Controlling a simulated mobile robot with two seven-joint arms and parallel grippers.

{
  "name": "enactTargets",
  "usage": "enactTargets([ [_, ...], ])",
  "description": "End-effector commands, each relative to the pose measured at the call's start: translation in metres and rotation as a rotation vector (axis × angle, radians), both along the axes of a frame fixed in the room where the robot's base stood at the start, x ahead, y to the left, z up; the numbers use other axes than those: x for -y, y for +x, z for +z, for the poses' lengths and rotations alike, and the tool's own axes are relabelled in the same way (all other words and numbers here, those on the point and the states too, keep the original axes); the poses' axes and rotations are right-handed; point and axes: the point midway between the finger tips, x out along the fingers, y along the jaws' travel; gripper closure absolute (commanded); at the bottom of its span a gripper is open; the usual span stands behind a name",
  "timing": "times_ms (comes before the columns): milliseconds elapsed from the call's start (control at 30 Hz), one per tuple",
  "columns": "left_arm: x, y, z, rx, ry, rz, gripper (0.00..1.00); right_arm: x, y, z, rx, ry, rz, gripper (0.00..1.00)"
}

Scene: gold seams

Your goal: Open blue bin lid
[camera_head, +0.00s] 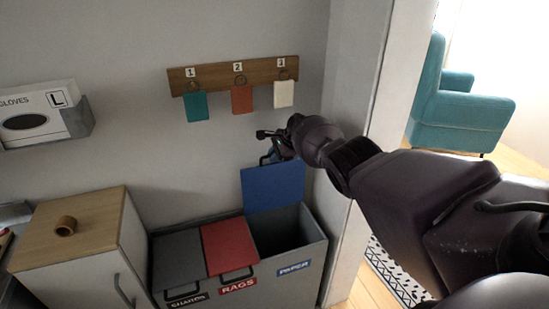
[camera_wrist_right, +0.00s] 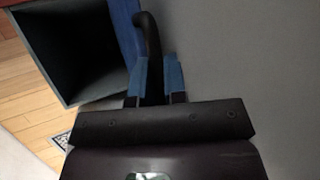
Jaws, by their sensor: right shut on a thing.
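The blue lid (camera_head: 273,187) of the PAPER bin stands raised at the back of its opening in the head view. The dark inside of the PAPER bin (camera_head: 290,232) shows below it. My right gripper (camera_head: 272,146) is at the lid's top edge. In the right wrist view my right gripper (camera_wrist_right: 174,82) is shut on the lid's black handle (camera_wrist_right: 149,40), with blue finger pads at the handle. The lid's blue edge (camera_wrist_right: 126,30) is beside the handle, and the open bin (camera_wrist_right: 75,45) is at the left. My left gripper is not in view.
The grey lid (camera_head: 178,258) and red RAGS lid (camera_head: 230,246) are shut. A wooden-topped cabinet (camera_head: 75,225) stands at left. A door frame (camera_head: 365,90) is close to my right arm.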

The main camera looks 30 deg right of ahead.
Motion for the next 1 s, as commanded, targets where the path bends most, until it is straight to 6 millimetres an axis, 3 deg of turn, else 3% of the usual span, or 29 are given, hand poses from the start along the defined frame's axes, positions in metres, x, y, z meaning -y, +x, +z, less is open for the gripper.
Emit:
enactTargets([
  [267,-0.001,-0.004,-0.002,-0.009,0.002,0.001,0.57,0.000,0.000,0.001,0.001,0.001,0.000,1.00],
  [300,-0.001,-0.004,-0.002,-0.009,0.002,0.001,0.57,0.000,0.000,0.001,0.001,0.001,0.000,0.81],
  [433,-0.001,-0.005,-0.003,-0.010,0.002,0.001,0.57,0.000,0.000,0.001,0.001,0.001,0.000,0.63],
  [767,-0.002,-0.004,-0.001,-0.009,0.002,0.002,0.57,0.001,-0.001,0.003,0.001,0.000,0.001,0.63],
  [1000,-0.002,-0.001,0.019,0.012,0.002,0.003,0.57,0.007,-0.011,0.027,0.007,0.000,0.000,0.63],
])
